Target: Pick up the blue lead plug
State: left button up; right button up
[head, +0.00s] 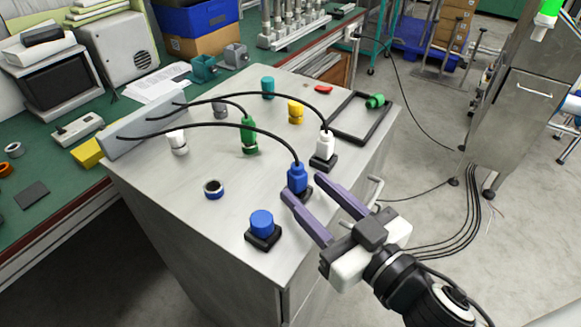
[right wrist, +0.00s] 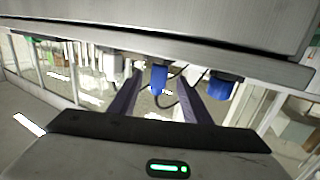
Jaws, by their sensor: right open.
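The blue lead plug (head: 297,177) stands upright on a small dark base on the metal cabinet top, with a black cable rising from it. My right gripper (head: 304,184) comes in from the lower right with its two purple fingers open. Its fingertips are at the plug, one on the near side and one on the right. In the right wrist view the blue plug (right wrist: 159,78) shows upside down between the spread fingers (right wrist: 155,88), with a gap on each side. I cannot tell how deep it sits between them. My left gripper is not in view.
A white lead plug (head: 325,147) stands behind the blue one and a green lead plug (head: 249,135) further left. A blue cap on a dark base (head: 262,224) stands nearer the front. A blue-rimmed ring (head: 213,189) lies left. A black frame (head: 365,135) lies at the right edge.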

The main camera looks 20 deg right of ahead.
aim_at(301, 183)
jog(key=x, duration=0.2)
jog(key=shift+w+a+r+p, duration=0.1)
jog(key=shift+w+a+p, duration=0.1)
jog(key=shift+w+p, duration=0.1)
jog(key=shift+w+a+r+p, duration=0.15)
jog(key=shift+w+p, duration=0.15)
jog(key=shift+w, duration=0.35)
jog(key=p+x, duration=0.1)
jog(key=x, duration=0.2)
jog(key=shift+w, duration=0.7)
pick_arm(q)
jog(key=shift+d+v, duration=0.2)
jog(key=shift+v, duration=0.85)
pick_arm(e)
grip_shut()
